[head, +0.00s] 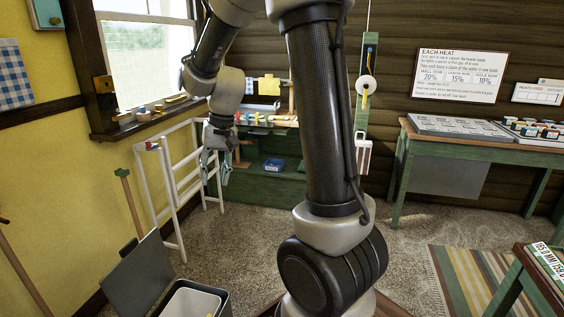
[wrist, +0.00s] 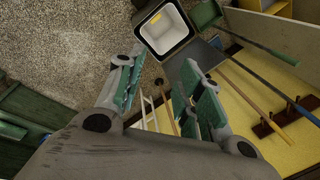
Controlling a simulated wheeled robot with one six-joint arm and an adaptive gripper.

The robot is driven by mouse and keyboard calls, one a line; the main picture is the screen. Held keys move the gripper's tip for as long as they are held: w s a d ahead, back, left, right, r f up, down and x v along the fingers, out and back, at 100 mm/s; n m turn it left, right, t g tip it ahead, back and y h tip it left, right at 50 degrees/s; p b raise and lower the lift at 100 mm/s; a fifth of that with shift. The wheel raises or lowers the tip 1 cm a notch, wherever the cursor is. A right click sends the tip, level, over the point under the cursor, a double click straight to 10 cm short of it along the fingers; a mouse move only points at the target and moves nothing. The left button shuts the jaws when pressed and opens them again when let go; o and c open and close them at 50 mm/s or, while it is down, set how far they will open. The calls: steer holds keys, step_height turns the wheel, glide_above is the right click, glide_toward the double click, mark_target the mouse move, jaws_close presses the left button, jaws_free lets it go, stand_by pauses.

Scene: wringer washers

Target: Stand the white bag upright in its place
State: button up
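I cannot make out a white bag for certain in either view. My gripper (head: 214,168) hangs at the end of my arm, left of centre in the head view, near the white rack and in front of the green bench. In the wrist view my gripper (wrist: 160,78) has its two green-padded fingers spread apart, with nothing held between them. A dark bin (head: 222,300) with a pale inside and its lid raised stands at the bottom left. The bin also shows in the wrist view (wrist: 139,30), with something yellow inside it.
A white rack (head: 165,190) stands by the yellow wall under the window. A green table (head: 480,143) stands at the back right. Long-handled tools lean on the left wall. The speckled floor between is clear.

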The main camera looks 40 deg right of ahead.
steer(key=s+d+r+n+t+h, duration=0.1)
steer(key=s+r, duration=0.3)
steer(key=s, duration=0.7)
steer(key=s+d+r+n+t+h, duration=0.1)
steer(key=s+d+r, duration=0.3)
steer(key=s, duration=0.7)
steer(key=shift+s+d+r+n+t, duration=0.15)
steer(key=shift+r+n+t, duration=0.35)
steer(key=shift+r+n, duration=0.35)
